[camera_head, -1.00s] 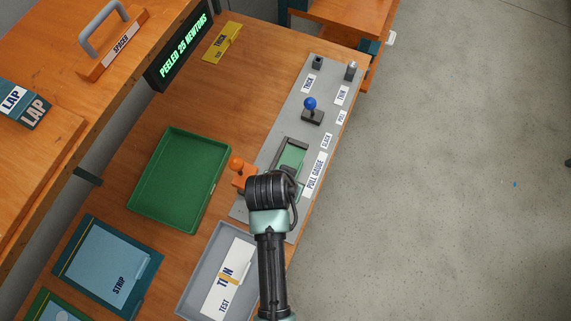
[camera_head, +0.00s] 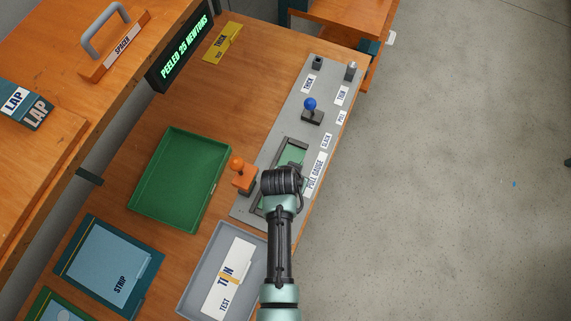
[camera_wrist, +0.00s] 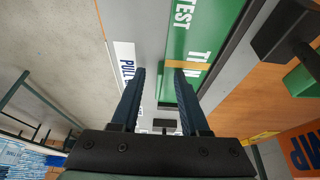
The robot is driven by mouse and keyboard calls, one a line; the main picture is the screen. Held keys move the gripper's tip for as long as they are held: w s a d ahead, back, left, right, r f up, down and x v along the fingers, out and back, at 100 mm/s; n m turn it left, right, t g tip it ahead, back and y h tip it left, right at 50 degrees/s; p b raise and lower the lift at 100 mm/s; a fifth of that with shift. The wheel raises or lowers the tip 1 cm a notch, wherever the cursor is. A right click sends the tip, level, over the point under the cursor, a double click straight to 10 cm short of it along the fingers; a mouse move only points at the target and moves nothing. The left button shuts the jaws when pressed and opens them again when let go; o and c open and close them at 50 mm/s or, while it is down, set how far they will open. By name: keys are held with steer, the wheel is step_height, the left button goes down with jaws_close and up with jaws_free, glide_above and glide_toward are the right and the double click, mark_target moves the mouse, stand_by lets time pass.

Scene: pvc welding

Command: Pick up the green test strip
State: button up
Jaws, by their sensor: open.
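The green test strip (camera_head: 292,154) lies in the pull gauge's dark-framed slot on the grey panel, partly hidden by my wrist. In the wrist view the green strip (camera_wrist: 199,32) shows white TEST lettering and an orange band. My gripper (camera_wrist: 160,71) is open, with its two dark fingers apart. Its right fingertip overlaps the strip in view, and its left fingertip appears over the grey panel beside it. I see nothing held between the fingers; the height gap to the strip cannot be told. In the head view my wrist hides the fingers.
A green tray (camera_head: 143,181) and a grey tray (camera_head: 188,293) holding a white THIN TEST strip (camera_head: 219,296) are on the left. Floor lies open to the right.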

jaws_close()
stand_by(1.4)
